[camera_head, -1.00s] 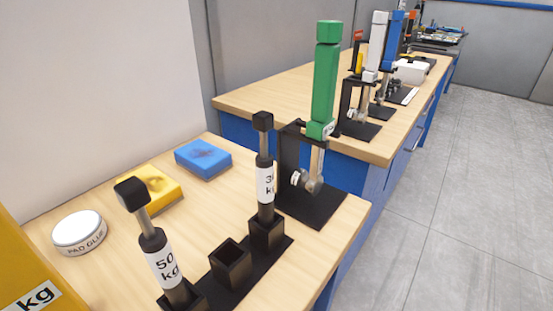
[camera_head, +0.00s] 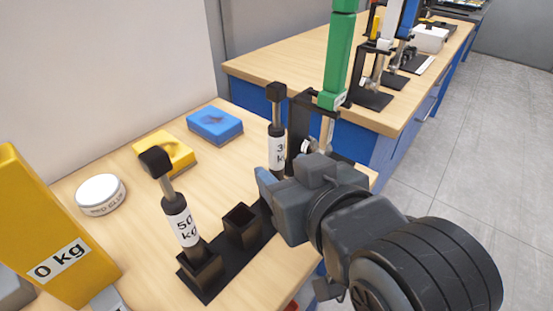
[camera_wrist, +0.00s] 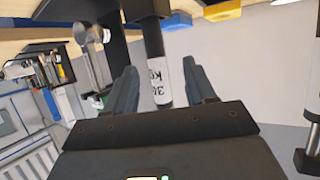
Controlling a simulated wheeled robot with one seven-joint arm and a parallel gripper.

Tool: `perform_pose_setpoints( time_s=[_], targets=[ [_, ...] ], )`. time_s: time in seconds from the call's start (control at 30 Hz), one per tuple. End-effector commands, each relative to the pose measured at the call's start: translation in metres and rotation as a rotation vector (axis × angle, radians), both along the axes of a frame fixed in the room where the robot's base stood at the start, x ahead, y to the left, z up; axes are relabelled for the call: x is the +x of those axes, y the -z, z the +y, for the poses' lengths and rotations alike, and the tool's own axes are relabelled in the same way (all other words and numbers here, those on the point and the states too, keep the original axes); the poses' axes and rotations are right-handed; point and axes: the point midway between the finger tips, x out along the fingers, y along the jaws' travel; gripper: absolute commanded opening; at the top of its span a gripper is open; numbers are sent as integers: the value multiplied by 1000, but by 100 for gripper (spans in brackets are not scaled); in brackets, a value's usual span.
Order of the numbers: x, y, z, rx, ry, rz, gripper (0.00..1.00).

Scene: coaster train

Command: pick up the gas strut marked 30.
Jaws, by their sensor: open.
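The gas strut marked 30 (camera_head: 277,146) is black with a white label and stands upright at the far end of the black holder (camera_head: 213,279). In the head view my gripper (camera_head: 265,185) is beside its lower part and hides its base. In the wrist view the strut (camera_wrist: 158,80) lies between my two open fingers (camera_wrist: 160,88), with its "30 kg" label near the palm. I cannot tell if a finger touches it. A second strut marked 50 (camera_head: 180,218) stands at the near end of the holder. The middle socket (camera_head: 242,226) is empty.
A black stand with a green lever (camera_head: 339,60) is close behind the strut. A yellow block marked 0 kg (camera_head: 55,240), a round tin (camera_head: 101,194), a yellow sponge (camera_head: 164,152) and a blue sponge (camera_head: 215,125) are on the left. The tabletop between the sponges and holder is clear.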

Motion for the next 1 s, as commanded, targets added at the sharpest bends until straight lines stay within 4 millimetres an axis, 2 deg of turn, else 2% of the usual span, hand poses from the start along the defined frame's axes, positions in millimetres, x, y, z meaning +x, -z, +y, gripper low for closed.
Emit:
perform_pose_setpoints(
  time_s=[0.6, 0.87, 1.0],
  targets=[
    [56, 38, 21, -2, 1, 0, 55],
    [59, 39, 23, 0, 1, 0, 55],
    [59, 39, 23, 0, 1, 0, 45]
  ],
)
